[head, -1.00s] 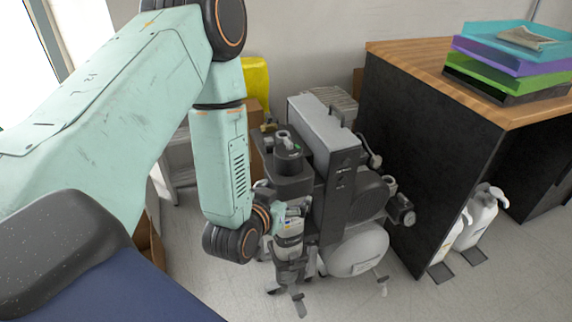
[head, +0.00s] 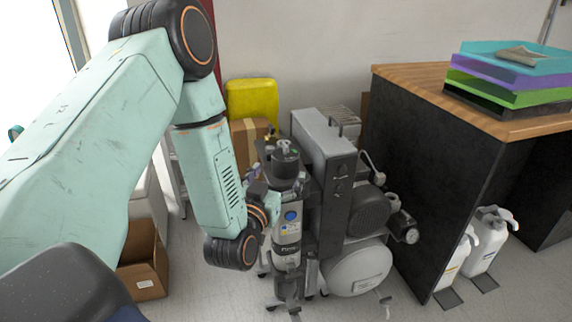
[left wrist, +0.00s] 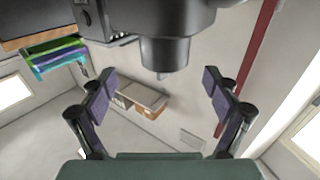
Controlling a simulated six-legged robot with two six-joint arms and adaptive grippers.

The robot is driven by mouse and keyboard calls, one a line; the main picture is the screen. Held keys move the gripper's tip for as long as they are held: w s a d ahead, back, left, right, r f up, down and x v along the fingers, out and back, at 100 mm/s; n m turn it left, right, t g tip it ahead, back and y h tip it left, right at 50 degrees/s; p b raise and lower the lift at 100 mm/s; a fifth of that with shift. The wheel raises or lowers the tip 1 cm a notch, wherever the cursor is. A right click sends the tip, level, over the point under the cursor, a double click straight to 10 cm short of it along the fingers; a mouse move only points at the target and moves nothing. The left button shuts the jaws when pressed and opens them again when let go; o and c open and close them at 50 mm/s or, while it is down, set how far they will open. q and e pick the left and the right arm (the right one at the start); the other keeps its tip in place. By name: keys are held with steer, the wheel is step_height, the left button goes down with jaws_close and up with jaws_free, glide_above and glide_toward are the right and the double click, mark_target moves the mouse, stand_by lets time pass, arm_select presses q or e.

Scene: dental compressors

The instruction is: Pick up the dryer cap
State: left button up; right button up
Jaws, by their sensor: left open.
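The dryer cap appears to be the black cylinder (head: 285,163) with a small grey fitting on top, on the upright dryer column of the compressor. In the left wrist view, which is upside down, a dark cylinder (left wrist: 164,50), likely this cap, hangs from the top edge with its small nub showing. My left gripper (left wrist: 160,84) is open, its two padded fingers wide apart. The cylinder lies ahead, between the finger lines and towards the top of that picture. In the head view the left gripper (head: 260,170) is small and partly hidden, close left of the cap. My right gripper is not in view.
The grey compressor (head: 328,150) stands behind and right of the cap. A dark desk (head: 430,170) with stacked trays (head: 510,75) is to the right, white jugs (head: 484,240) below. A cardboard box (head: 147,270) and yellow container (head: 251,102) stand left. Floor in front is bare.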

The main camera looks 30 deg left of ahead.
mark_target(287, 154)
arm_select(q)
steer(key=shift+w+a+f, duration=0.1)
steer(key=shift+w+a, duration=0.2)
steer(key=shift+w, duration=0.2)
steer(key=b+x, duration=0.2)
steer(key=x, duration=0.5)
steer(key=shift+a+b, duration=0.2)
steer(key=shift+b, duration=0.1)
steer(key=shift+r, duration=0.2)
steer(key=c, duration=1.3)
